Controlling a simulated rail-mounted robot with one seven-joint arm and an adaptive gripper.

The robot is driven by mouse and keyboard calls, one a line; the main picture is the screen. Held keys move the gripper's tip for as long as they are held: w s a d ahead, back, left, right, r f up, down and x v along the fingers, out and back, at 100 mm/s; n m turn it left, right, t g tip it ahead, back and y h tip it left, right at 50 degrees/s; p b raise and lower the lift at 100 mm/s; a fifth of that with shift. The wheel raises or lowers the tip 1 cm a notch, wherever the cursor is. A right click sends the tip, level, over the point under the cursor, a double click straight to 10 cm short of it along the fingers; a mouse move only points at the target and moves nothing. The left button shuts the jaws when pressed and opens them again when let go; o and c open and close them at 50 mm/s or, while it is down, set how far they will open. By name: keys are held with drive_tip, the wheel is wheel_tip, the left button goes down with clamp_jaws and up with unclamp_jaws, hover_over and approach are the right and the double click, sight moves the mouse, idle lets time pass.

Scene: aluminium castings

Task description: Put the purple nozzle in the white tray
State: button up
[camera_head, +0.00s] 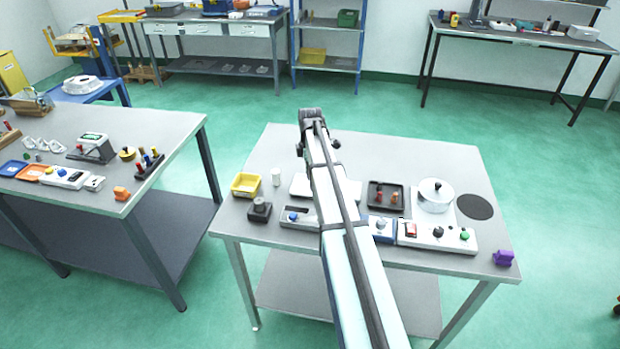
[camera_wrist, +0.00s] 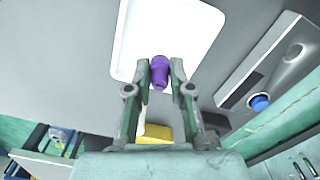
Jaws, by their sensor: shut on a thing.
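The purple nozzle (camera_wrist: 159,74) is held between the two fingertips of my gripper (camera_wrist: 159,68) in the wrist view. The white tray (camera_wrist: 170,30) is a shallow, rounded rectangle at the top of the wrist view; the nozzle's tip overlaps its lower part in the picture. How high the nozzle is above it I cannot tell. In the head view the white tray (camera_head: 300,186) lies on the middle table, largely covered by my arm. The nozzle and fingertips are hidden there.
On the middle table (camera_head: 420,165), a yellow bin (camera_head: 246,184) and white cylinder (camera_head: 276,177) stand left of the tray. A grey box with a blue knob (camera_head: 297,217) lies in front.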

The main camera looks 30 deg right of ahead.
drive_tip(key=shift+f+p, duration=0.6)
drive_tip(key=shift+f, duration=1.4)
drive_tip(key=shift+f, duration=0.1)
drive_tip(key=o, duration=0.8)
drive_tip(key=shift+o, duration=0.2)
wheel_tip(320, 180, up, 12)
drive_tip(key=b, duration=0.4)
